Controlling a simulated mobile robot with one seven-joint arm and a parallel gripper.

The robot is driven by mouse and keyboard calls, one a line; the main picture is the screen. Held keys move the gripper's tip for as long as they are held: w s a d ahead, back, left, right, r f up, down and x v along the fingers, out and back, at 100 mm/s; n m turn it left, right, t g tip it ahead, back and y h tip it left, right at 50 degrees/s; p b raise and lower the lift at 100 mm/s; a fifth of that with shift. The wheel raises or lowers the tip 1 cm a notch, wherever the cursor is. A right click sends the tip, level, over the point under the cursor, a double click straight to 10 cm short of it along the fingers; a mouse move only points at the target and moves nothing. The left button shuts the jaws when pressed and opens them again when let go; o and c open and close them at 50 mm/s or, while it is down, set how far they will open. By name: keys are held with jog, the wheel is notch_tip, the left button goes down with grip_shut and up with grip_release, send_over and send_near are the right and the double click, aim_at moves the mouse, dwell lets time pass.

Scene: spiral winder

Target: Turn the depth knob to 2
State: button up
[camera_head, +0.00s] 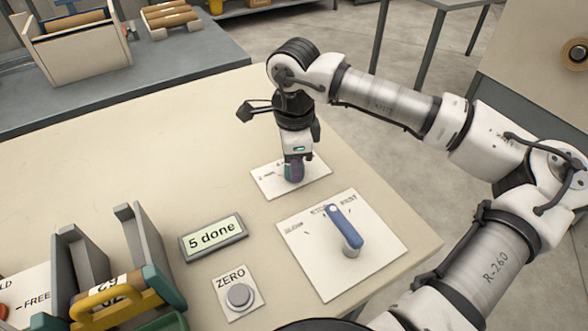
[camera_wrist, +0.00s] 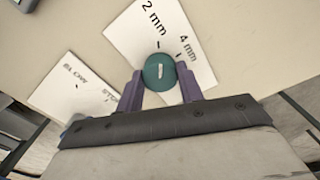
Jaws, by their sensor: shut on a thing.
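The depth knob (camera_wrist: 159,72) is a round teal knob on a white plate marked "2 mm" and "4 mm" (camera_wrist: 150,32). Its short white line points up in the wrist view, in line with the tick by "2 mm". My gripper (camera_wrist: 160,84) has its two purple fingers on either side of the knob, shut on it. In the head view my gripper (camera_head: 294,172) reaches straight down over the plate (camera_head: 268,183), and hides most of the knob and part of the lettering.
A plate with a blue lever (camera_head: 343,228) stands in front of the knob plate. A display reading "5 done" (camera_head: 213,238) and a ZERO button (camera_head: 240,295) are to the left. A yellow-handled part (camera_head: 105,300) is at front left. The tabletop behind is clear.

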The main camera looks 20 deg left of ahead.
jog(key=shift+n+b, duration=0.35)
jog(key=shift+n, duration=0.15)
jog(key=o, duration=1)
notch_tip(320, 180, up, 14)
dwell(0.4)
